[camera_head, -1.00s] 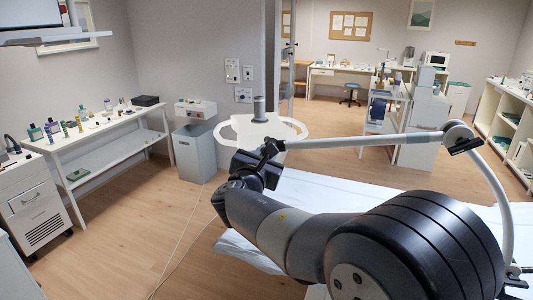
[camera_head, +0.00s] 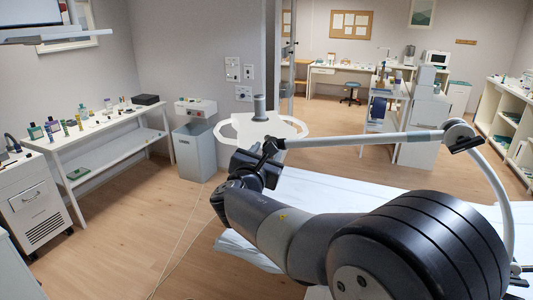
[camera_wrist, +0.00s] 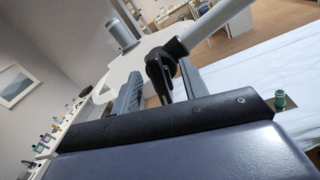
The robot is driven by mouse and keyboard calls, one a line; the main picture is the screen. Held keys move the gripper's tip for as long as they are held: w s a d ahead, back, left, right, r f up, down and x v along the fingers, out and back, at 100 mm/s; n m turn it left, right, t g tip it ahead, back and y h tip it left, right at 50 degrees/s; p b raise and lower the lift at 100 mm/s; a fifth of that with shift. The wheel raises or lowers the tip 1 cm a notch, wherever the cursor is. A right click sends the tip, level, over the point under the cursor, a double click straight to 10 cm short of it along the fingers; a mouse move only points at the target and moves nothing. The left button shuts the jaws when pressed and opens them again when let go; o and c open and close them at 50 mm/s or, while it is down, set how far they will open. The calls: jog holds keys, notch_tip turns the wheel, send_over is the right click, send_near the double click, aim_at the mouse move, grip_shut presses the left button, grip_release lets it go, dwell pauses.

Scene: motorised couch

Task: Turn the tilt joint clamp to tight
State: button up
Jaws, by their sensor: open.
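The tilt joint clamp, a black knob with a lever (camera_wrist: 160,68), sits where the grey tube meets the white head with looped handles (camera_wrist: 121,72). In the head view the black clamp (camera_head: 271,147) shows at the left end of the tube (camera_head: 360,140). My gripper (camera_wrist: 160,76) is open, with one finger on each side of the clamp lever in the wrist view. I cannot tell whether either finger touches it. In the head view my gripper (camera_head: 258,166) is just below the clamp, its fingers mostly hidden.
A white-covered couch (camera_head: 335,196) lies below my arm. Another black clamp (camera_head: 466,144) is on the right-hand joint of the jointed arm. A grey bin (camera_head: 199,150) and a shelf table (camera_head: 110,135) stand at left.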

jog(key=b+v, duration=0.2)
jog(key=v, duration=0.8)
jog(key=shift+s+b, duration=0.2)
jog(key=shift+b, duration=0.15)
jog(key=p+x, duration=0.3)
jog(key=x, duration=0.7)
jog(key=shift+w+d, duration=0.1)
jog(key=shift+w, duration=0.35)
jog(key=shift+m, duration=0.3)
